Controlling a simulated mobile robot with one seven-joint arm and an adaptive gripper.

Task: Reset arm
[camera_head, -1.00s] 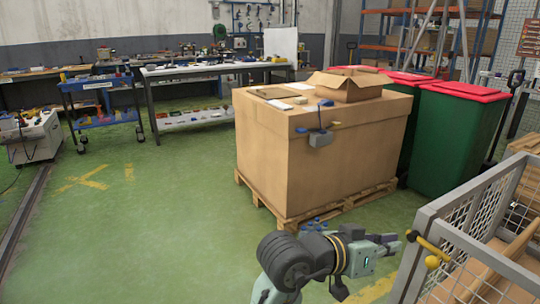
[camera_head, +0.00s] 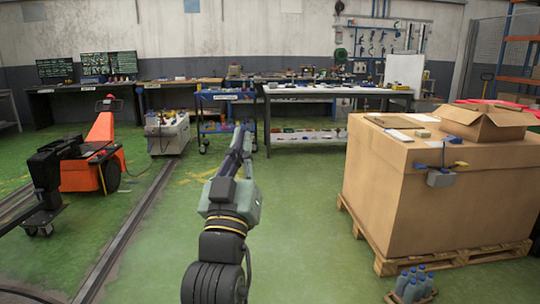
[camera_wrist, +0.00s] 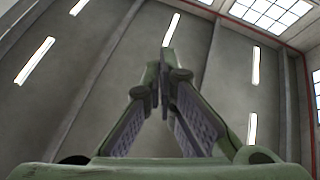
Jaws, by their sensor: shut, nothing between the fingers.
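My gripper (camera_head: 243,132) is raised in the middle of the head view, with its fingers pointing up and away over the green floor. In the wrist view the two fingers of my gripper (camera_wrist: 163,75) meet at their tips. They are shut with nothing between them. The wrist camera faces the ceiling and its lights. My arm is clear of every object around it.
A large cardboard box (camera_head: 400,200) on a wooden pallet (camera_head: 450,257) stands at right, with blue bottles (camera_head: 414,284) at its foot. A floor rail (camera_head: 130,228) runs at left, near an orange machine (camera_head: 100,165). Workbenches (camera_head: 335,91) line the back. Green floor between is free.

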